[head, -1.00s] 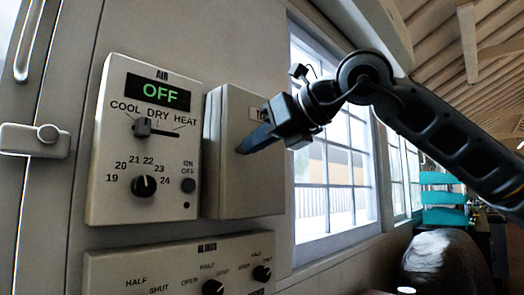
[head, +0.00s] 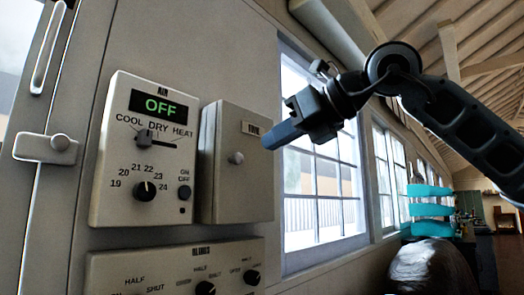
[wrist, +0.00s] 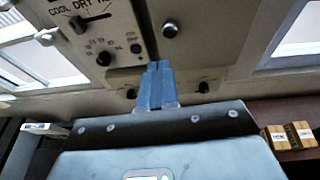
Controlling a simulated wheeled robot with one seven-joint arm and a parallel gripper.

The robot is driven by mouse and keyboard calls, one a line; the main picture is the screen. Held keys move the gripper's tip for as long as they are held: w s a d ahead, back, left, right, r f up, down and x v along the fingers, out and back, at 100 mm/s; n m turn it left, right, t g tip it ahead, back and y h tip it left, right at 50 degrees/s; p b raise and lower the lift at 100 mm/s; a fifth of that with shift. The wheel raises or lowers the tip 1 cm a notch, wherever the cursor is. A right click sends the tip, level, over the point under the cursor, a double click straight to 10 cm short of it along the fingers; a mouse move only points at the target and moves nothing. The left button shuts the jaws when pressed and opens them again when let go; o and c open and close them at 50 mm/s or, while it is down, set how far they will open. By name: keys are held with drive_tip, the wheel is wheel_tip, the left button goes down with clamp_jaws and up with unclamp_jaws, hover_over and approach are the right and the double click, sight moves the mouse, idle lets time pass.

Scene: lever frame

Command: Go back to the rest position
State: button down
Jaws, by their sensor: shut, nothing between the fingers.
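My gripper (head: 268,141) is shut and empty, its blue fingers together, in front of the right edge of a beige box (head: 228,190) in the head view. The box has a round knob (head: 237,158) and a small label, partly readable. In the wrist view, my gripper (wrist: 158,66) points at the wall panels, with the box's knob (wrist: 170,30) just above the fingertips. The arm reaches in from the right, in front of the window.
Left of the box is the AIR panel (head: 112,205), reading OFF. A BLINDS panel (head: 130,266) sits below. The window (head: 318,190) is to the right. A dark rounded object (head: 432,268) and teal shelves (head: 430,205) stand at lower right.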

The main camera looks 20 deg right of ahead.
drive_tip(key=v, duration=0.5)
drive_tip(key=shift+s+a+r+b, duration=0.15)
drive_tip(key=shift+s+b, duration=0.2)
drive_tip(key=shift+s, duration=0.15)
